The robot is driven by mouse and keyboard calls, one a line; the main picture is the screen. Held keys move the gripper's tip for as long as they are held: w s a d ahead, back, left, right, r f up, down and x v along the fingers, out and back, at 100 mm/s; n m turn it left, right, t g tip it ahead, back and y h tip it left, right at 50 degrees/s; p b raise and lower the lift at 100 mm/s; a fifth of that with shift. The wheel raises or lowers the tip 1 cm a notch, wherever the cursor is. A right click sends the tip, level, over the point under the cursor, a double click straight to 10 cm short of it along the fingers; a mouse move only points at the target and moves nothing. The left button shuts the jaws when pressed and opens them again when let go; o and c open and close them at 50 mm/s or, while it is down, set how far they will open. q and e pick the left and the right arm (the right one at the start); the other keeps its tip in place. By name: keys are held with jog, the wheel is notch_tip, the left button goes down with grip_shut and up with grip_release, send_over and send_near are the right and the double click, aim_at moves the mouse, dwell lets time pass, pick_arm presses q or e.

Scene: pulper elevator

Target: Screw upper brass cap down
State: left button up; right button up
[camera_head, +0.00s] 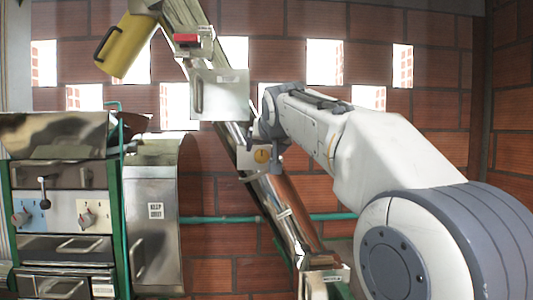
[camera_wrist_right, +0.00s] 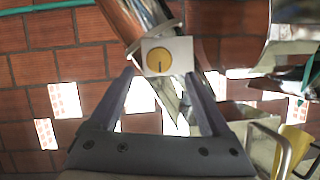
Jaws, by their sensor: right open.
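The brass cap (camera_head: 261,155) is a small round yellow disc on a pale square plate, partway up the sloping metal elevator tube (camera_head: 283,205). In the right wrist view the cap (camera_wrist_right: 158,61) faces the camera, with a dark line running from its middle to its edge. My right gripper (camera_head: 264,147) is open and empty in front of the plate. In the wrist view its two fingers (camera_wrist_right: 159,74) stand either side of the plate's lower part, and the cap appears between and just beyond the tips. I cannot tell the exact gap. My left gripper is not in view.
A steel box with a handle (camera_head: 220,94) is on the tube above the plate. A yellow container (camera_head: 127,46) hangs at the upper left. A steel machine with knobs and a green frame (camera_head: 65,212) stands at the left. A brick wall (camera_head: 440,110) is behind.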

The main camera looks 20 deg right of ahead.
aim_at(262, 155)
jog(key=p+x, duration=0.2)
jog(key=x, duration=0.4)
jog(key=shift+d+r, duration=0.1)
jog(key=shift+w+d+f+p, duration=0.1)
jog(key=shift+w+f+p, duration=0.3)
jog(key=shift+w, duration=0.15)
grip_shut()
